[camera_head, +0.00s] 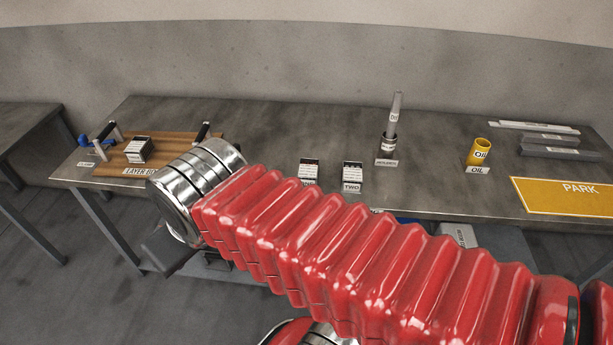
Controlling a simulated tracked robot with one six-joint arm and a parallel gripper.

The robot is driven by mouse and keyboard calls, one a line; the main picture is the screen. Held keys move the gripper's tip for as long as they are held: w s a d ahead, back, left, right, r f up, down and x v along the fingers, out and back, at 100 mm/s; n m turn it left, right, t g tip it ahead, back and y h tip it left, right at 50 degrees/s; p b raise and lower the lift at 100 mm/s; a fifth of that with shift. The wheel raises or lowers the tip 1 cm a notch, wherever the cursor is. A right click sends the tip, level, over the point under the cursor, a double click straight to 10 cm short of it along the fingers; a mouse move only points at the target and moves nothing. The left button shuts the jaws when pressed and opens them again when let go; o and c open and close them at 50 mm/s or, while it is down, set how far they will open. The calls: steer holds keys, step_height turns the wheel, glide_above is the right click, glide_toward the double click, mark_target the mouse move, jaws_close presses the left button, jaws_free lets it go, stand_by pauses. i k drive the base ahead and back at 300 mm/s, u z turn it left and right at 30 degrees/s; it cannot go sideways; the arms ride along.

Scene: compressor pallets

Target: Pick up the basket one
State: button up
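A small dark basket with a white front (309,169) stands on the long grey table, left of a similar basket labelled TWO (352,174). My arm hides the lower part of its label, so I cannot read it. A third similar basket (139,150) stands on the brown board at the table's left end. My gripper (168,252) shows only as a dark piece below my metal wrist, in front of the table's left part. Its fingers are not clear, and I cannot see whether it holds anything.
The brown layer board (180,142) has black-topped posts. A holder labelled with a small sign (388,148), a yellow OIL can (479,152), grey bars (548,139) and a yellow PARK plate (565,196) stand or lie rightward. Another table (28,118) is at far left. My arm crosses the foreground.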

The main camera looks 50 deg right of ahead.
mark_target(308, 167)
steer(key=z, duration=0.1)
steer(key=i, duration=1)
steer(key=u, duration=0.1)
